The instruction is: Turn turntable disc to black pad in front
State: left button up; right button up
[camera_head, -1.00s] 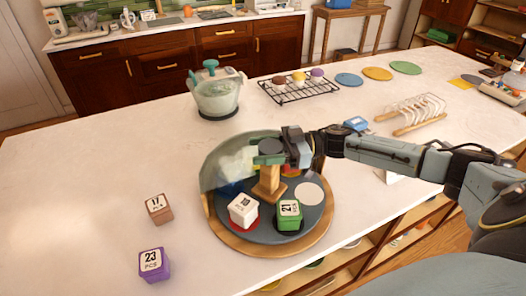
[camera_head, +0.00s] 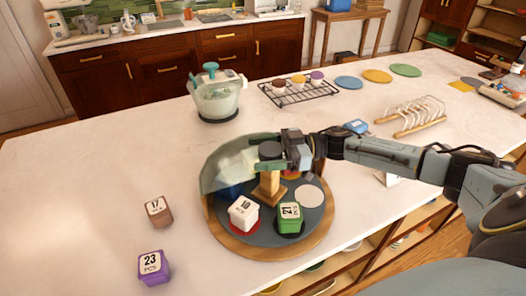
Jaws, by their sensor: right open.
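The turntable disc (camera_head: 262,228) is dark blue-grey with a wooden rim (camera_head: 240,248) and a wooden centre post (camera_head: 270,188). A white numbered block (camera_head: 243,213) stands on a red pad at its front left. A green block marked 21 (camera_head: 290,217) stands on a black pad (camera_head: 292,236) at its front right. A pale pad (camera_head: 309,195) on the right is bare. A curved see-through screen (camera_head: 222,165) partly hides blocks at the back left. My right gripper (camera_head: 283,160) is open at the post's top; contact cannot be told. My left gripper is out of view.
A brown block (camera_head: 158,210) and a purple block (camera_head: 154,267) stand left of the turntable.

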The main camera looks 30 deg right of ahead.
jog(key=b+v, duration=0.2)
jog(key=v, duration=1.1)
jog(key=shift+d+b, duration=0.15)
jog(key=shift+b, duration=0.15)
jog(key=shift+s+r, duration=0.1)
